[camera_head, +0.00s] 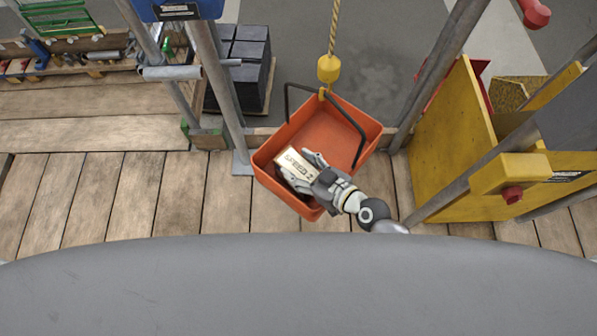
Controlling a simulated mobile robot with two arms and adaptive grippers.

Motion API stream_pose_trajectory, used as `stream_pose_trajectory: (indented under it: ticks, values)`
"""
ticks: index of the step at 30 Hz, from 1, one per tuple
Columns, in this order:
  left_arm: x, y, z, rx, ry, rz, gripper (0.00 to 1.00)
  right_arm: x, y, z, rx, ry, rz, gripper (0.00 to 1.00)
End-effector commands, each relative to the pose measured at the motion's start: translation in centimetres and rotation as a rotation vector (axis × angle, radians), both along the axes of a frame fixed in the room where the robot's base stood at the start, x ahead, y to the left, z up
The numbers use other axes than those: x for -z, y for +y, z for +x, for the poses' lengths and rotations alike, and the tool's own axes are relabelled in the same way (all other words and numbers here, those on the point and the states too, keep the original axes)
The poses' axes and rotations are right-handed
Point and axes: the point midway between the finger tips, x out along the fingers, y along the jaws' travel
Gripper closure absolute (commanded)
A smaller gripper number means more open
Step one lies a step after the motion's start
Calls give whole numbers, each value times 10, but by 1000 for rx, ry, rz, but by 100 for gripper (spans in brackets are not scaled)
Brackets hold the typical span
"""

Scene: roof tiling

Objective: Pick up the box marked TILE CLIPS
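A small cream box (294,163) with dark lettering lies within the orange tub (345,122), near its lower left part. The lettering is too small to read for certain. My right gripper (299,170) reaches into the tub from the lower right. Its two fingers lie along opposite sides of the box, one above and one below in the picture. I cannot tell whether they press on it. The gripper hides part of the box and the tub floor. My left gripper is not in view.
The tub hangs by a black handle (306,88) from a yellow hook block (328,68) on a rope. Scaffold poles (218,80) stand left and right of it. A yellow bin (452,140) is at right. Wooden planks (130,190) at left are clear. Dark stacked tiles (240,60) lie beyond.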

Motion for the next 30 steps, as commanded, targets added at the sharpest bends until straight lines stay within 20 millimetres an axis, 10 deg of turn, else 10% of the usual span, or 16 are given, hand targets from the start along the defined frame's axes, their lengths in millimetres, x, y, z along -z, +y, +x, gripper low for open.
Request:
stream_pose_trajectory:
  ticks: [9, 20, 30]
  values:
    - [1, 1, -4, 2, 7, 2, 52, 1, 0, -1, -1, 2, -3, 100]
    - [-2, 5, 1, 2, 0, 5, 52, -4, 0, 0, 0, -2, 1, 100]
    - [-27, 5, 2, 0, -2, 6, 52, -63, 1, 1, 0, -7, 3, 100]
